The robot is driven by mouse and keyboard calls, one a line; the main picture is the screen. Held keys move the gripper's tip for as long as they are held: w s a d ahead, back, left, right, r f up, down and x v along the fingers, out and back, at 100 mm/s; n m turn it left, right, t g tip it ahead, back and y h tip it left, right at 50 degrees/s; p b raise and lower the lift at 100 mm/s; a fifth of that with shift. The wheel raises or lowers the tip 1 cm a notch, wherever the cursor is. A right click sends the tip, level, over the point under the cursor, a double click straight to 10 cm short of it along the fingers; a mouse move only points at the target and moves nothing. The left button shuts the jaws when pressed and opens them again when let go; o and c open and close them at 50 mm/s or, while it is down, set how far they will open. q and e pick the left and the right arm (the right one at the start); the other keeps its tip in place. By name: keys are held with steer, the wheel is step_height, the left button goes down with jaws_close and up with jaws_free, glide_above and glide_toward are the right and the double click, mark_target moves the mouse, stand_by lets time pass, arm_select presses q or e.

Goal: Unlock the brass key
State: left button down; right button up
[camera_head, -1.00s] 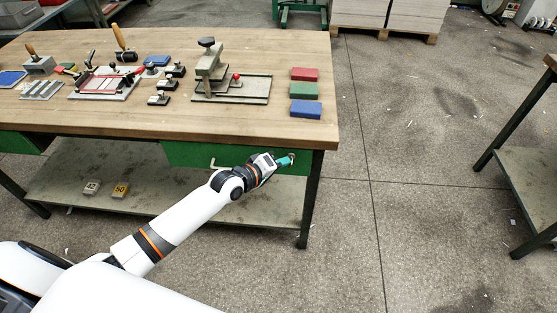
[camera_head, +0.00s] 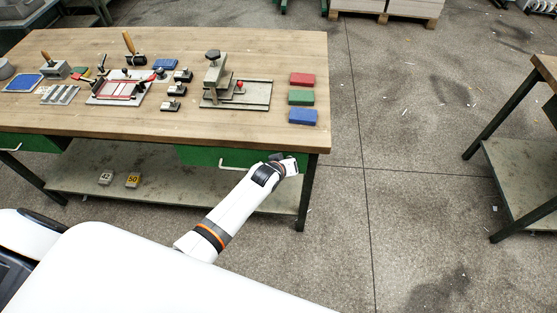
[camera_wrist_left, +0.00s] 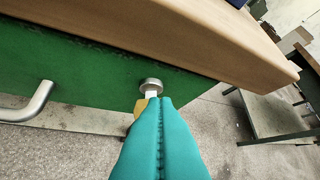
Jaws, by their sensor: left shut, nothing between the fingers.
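In the left wrist view, a round silver lock (camera_wrist_left: 151,84) sits on the green drawer front (camera_wrist_left: 85,72), just under the tabletop edge. A pale piece sticks out below it, and a small brass-yellow part, likely the key (camera_wrist_left: 140,107), shows beside my fingertips. The fingers hide most of it, so its angle cannot be told. My left gripper (camera_wrist_left: 160,102) has its teal fingers shut together, tips close in front of the lock. I cannot tell whether they touch the key. In the head view my left wrist hides the lock and the fingers. My right gripper is out of view.
A bent metal drawer handle (camera_wrist_left: 38,103) is left of the lock. The wooden tabletop (camera_head: 130,122) overhangs the drawer and carries a press (camera_head: 214,80), jigs and coloured blocks. A lower shelf (camera_head: 195,192) lies beneath. Open floor is to the right.

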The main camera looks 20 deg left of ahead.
arm_select(q)
steer(key=shift+d+m+g+y, duration=0.3)
steer(key=shift+m+y, duration=0.1)
steer(key=shift+y, duration=0.2)
steer(key=shift+a+r, duration=0.1)
steer(key=shift+r+p, duration=0.75)
steer(key=shift+p, duration=0.25)
